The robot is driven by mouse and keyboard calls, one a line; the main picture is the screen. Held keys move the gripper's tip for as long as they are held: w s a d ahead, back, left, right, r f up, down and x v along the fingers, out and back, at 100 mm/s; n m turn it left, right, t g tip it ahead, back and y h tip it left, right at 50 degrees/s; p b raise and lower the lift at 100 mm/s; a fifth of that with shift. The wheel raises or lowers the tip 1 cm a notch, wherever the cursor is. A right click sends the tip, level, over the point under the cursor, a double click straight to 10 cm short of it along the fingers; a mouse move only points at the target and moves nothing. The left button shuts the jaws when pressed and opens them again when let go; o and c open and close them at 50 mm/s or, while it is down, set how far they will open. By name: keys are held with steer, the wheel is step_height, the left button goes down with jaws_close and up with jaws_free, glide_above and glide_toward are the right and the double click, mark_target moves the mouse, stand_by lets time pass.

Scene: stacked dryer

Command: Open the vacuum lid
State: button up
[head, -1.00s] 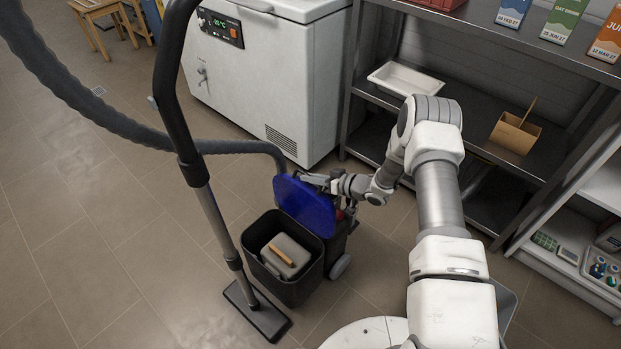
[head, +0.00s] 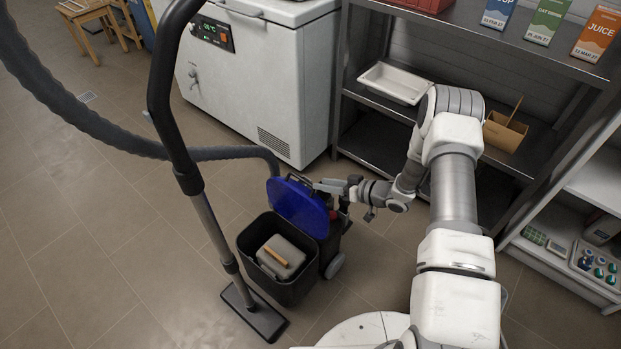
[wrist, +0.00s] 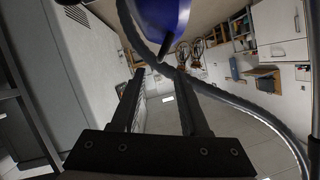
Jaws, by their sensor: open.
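The vacuum's blue lid (head: 298,208) stands raised and tilted back from the black canister (head: 292,285), whose top is open. A grey block with an orange-brown strip (head: 281,256) shows inside. My gripper (head: 316,186) is at the lid's upper right edge in the head view; whether it touches is unclear. In the wrist view, my gripper (wrist: 158,73) has two dark fingers apart with nothing between them. Part of the blue lid (wrist: 163,18) shows at the top, beyond the fingertips.
The vacuum hose (head: 200,153) and upright tube (head: 212,225) stand left of the canister, with a floor head (head: 254,313) below. A white freezer (head: 262,85) stands behind. Metal shelves (head: 365,140) rise at the back right. Floor at left is clear.

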steer(key=p+v, duration=0.1)
steer(key=v, duration=0.8)
steer(key=shift+p, duration=0.35)
steer(key=shift+r, duration=0.1)
